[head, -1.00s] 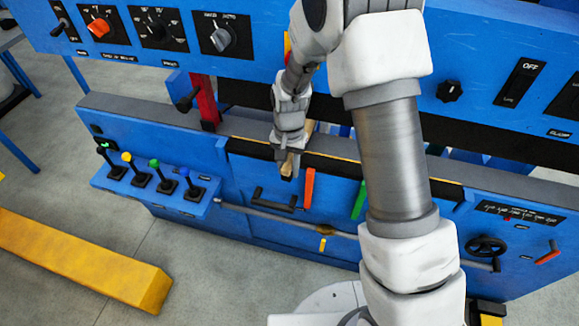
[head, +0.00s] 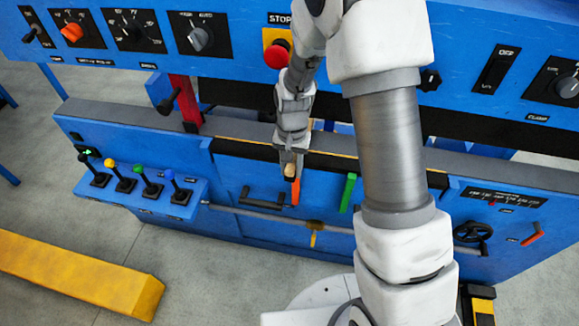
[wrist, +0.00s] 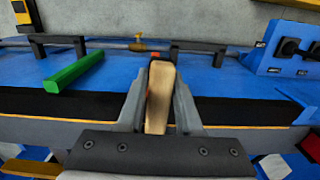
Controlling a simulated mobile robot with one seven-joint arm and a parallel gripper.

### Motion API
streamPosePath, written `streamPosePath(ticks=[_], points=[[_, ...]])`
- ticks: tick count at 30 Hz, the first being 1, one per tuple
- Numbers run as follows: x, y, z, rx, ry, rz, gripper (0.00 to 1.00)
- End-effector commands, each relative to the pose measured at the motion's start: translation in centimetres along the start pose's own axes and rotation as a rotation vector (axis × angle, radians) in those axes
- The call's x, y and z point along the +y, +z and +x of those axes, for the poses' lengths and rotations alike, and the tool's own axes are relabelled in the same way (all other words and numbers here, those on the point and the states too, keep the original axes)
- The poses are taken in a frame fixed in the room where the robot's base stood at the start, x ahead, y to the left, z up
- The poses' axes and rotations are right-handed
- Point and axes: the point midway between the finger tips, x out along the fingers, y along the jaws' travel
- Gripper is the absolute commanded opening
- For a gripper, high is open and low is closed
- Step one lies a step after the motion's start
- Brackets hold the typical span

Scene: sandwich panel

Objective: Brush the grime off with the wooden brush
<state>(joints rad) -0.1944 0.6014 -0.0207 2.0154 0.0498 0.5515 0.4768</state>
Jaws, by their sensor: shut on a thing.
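My gripper (head: 290,160) is shut on the wooden brush (wrist: 160,95), a pale wooden block held between both fingers in the wrist view. Its end (head: 290,171) also shows just below the fingers in the head view. The brush is over the blue front panel, overlapping the top of the orange handle (head: 295,190); I cannot tell whether they touch. Any bristles are hidden. A brownish lump (head: 314,225) sits on the grey horizontal rod, below and right of the brush; I cannot tell whether it is grime or a fitting. It also shows in the wrist view (wrist: 138,46).
A green handle (head: 348,192) stands right of the brush, a black bar handle (head: 262,198) to its left. Coloured levers (head: 138,180) stand on a ledge further left. The upper control panel has a red stop button (head: 277,54). A handwheel (head: 472,232) is at right.

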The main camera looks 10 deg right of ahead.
Motion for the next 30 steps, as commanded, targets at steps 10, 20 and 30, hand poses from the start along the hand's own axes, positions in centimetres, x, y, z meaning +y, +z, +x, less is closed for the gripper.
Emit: streamPosePath(ticks=[10, 20, 30], points=[[2.7, -0.1, 0.2, 0.0, 0.0, 0.003, 0.0], [4.2, -0.1, 0.3, -0.002, 0.001, 0.002, 0.0], [4.8, -0.1, 0.3, -0.004, 0.002, 0.004, 0.0]])
